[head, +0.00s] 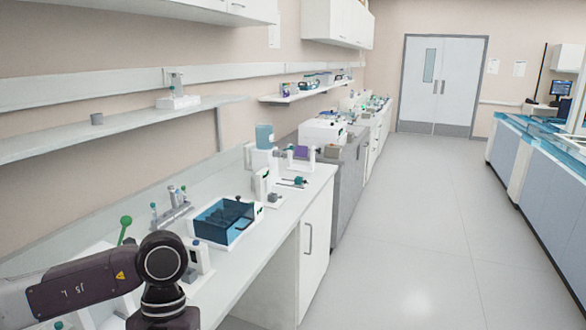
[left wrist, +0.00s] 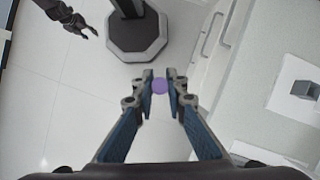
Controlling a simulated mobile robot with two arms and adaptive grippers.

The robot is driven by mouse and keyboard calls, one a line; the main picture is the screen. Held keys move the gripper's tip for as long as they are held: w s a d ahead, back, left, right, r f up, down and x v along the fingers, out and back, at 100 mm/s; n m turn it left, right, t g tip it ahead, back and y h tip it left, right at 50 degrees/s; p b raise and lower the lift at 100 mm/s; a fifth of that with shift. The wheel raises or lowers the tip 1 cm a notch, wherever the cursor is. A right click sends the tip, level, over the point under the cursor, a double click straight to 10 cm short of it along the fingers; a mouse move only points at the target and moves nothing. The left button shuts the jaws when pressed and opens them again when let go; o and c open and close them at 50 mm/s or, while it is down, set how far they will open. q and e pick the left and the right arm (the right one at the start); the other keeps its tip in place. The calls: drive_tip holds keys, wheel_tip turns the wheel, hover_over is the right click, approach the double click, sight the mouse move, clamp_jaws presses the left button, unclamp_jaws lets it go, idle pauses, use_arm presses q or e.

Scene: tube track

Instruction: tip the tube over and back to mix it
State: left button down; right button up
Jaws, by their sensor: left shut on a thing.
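The tube (left wrist: 160,86) shows in the left wrist view only as a round purple end between the fingertips of my left gripper (left wrist: 160,88). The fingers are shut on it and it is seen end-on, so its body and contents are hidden. The gripper holds it out above the floor, beside the white cabinet front. In the head view my left arm comes in at the bottom left, and neither its fingers nor the tube can be made out. My right gripper (left wrist: 78,20) shows small at the top left of the left wrist view; its finger gap is too unclear to judge.
In the head view the long white bench holds a blue see-through water bath (head: 222,220), a green-headed item (head: 125,224) and a rack of tubes (head: 172,210). A shelf (head: 130,122) runs along the wall. The floor (head: 410,230) to the right is clear.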

use_arm(q)
drive_tip(key=w+r, duration=0.5)
drive_tip(key=shift+p, duration=0.45)
idle(1.0)
